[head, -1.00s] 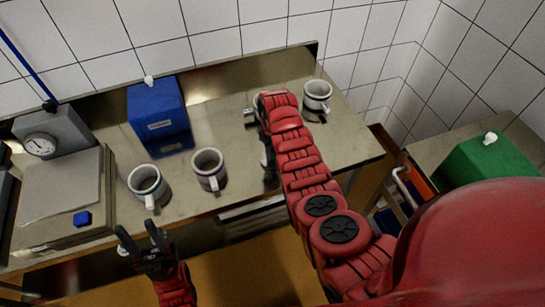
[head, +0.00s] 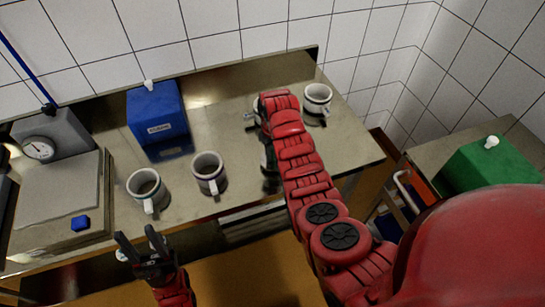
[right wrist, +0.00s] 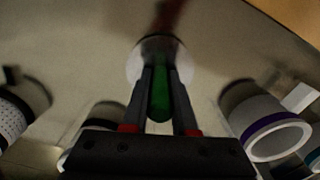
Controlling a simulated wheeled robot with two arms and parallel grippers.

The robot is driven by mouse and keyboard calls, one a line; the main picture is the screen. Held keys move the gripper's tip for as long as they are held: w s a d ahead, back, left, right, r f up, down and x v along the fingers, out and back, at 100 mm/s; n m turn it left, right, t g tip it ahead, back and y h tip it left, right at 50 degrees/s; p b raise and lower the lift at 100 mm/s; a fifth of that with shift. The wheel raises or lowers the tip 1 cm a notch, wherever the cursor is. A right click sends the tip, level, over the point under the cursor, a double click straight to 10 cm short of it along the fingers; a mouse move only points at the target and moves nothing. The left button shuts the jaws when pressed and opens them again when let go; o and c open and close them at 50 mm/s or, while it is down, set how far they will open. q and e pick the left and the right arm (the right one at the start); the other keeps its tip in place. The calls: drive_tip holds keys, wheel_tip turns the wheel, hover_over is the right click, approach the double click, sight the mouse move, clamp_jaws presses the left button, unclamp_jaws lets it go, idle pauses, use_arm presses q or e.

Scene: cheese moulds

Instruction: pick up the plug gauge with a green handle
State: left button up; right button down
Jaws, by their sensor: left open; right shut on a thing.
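In the right wrist view the green handle (right wrist: 160,97) of the plug gauge is between the fingers of my right gripper (right wrist: 160,78), which is shut on it. A pale round part (right wrist: 145,55) shows at the far end of the handle, above the steel surface; whether it touches the surface I cannot tell. In the head view my right arm mostly hides this gripper and the gauge. My left gripper (head: 137,238) is open and empty at the table's front edge, below a mug.
White mugs (head: 148,188), (head: 208,173) and (head: 317,99) stand on the steel table (head: 230,135). A blue block (head: 157,118) stands at the back; a scale (head: 60,190) is at left. A green block (head: 490,165) is on the right-hand table. Mugs flank the gripper in the wrist view.

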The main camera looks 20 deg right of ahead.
drive_tip(key=shift+w+r+b, duration=0.15)
drive_tip(key=shift+r+b, duration=0.3)
drive_tip(key=shift+b, duration=0.15)
drive_tip(key=shift+s+a+r, duration=0.2)
drive_tip(key=shift+s+r, duration=0.1)
drive_tip(key=shift+s, duration=0.2)
drive_tip(key=shift+s+a+r, duration=0.2)
drive_tip(key=shift+s+r, duration=0.1)
drive_tip(key=shift+s, duration=0.2)
drive_tip(key=s+p, duration=0.1)
drive_tip(key=p, duration=0.1)
drive_tip(key=s+a+r+p, duration=0.1)
drive_tip(key=s, duration=0.1)
drive_tip(key=s+a+p, duration=0.1)
drive_tip(key=s+p, duration=0.1)
drive_tip(key=shift+a+r+p, duration=0.1)
drive_tip(key=shift+r+p, duration=0.15)
drive_tip(key=shift+p, duration=0.05)
drive_tip(key=s+a+p, duration=0.3)
drive_tip(key=s+a, duration=0.1)
drive_tip(key=s, duration=0.3)
drive_tip(key=shift+s, duration=0.4)
drive_tip(key=shift+d, duration=0.1)
